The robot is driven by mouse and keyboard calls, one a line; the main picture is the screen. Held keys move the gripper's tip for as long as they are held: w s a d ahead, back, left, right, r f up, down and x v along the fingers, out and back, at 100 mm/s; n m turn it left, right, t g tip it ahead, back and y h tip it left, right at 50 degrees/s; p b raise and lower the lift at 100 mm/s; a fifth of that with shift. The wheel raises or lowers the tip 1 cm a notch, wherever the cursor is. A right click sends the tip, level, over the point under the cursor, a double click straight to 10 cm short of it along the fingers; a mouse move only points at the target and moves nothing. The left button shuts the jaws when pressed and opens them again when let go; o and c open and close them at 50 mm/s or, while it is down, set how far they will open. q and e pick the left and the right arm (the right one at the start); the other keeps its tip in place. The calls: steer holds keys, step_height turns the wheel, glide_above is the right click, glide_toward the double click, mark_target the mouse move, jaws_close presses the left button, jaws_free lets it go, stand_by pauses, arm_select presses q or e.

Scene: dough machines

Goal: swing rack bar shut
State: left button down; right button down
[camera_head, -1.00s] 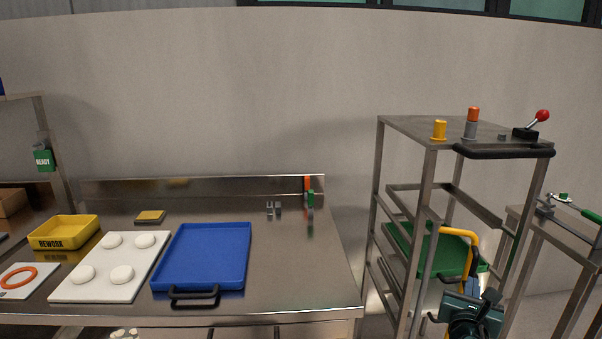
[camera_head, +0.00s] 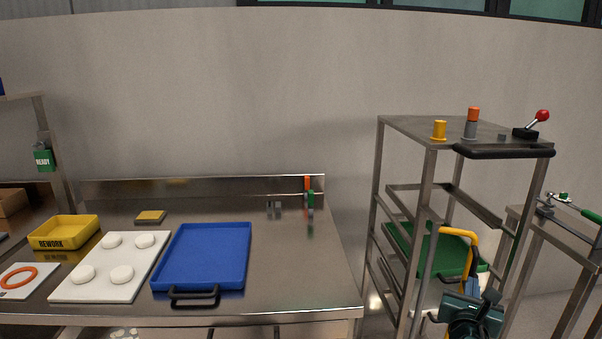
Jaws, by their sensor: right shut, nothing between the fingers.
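The metal rack (camera_head: 430,200) stands right of the table, with a green tray (camera_head: 410,246) on one of its shelves. The yellow bar (camera_head: 454,231) shows as a bent rod at the rack's front, its lower part hidden behind my right gripper. My right gripper (camera_head: 474,268) is shut and empty, its fingers pointing up in front of the rack's opening beside the yellow bar. I cannot tell whether its fingers touch the bar. My left gripper is out of view.
A steel table (camera_head: 290,265) on the left holds a blue tray (camera_head: 205,255), a white board (camera_head: 112,268) with dough balls and a yellow REWORK bin (camera_head: 64,232). The rack top carries a red-knobbed lever (camera_head: 535,124). A metal stand (camera_head: 560,235) is at the right.

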steer(key=shift+w+d, duration=0.1)
steer(key=shift+w, duration=0.1)
steer(key=shift+x, duration=0.75)
stand_by(0.4)
steer(key=shift+w+d, duration=0.35)
steer(key=shift+w, duration=0.25)
steer(key=shift+w+d+b, duration=0.3)
steer(key=shift+w+b, duration=0.05)
steer(key=shift+w, duration=0.2)
stand_by(0.7)
steer(key=shift+s, duration=0.1)
steer(key=p+v, duration=0.2)
steer(key=v, duration=0.3)
stand_by(0.6)
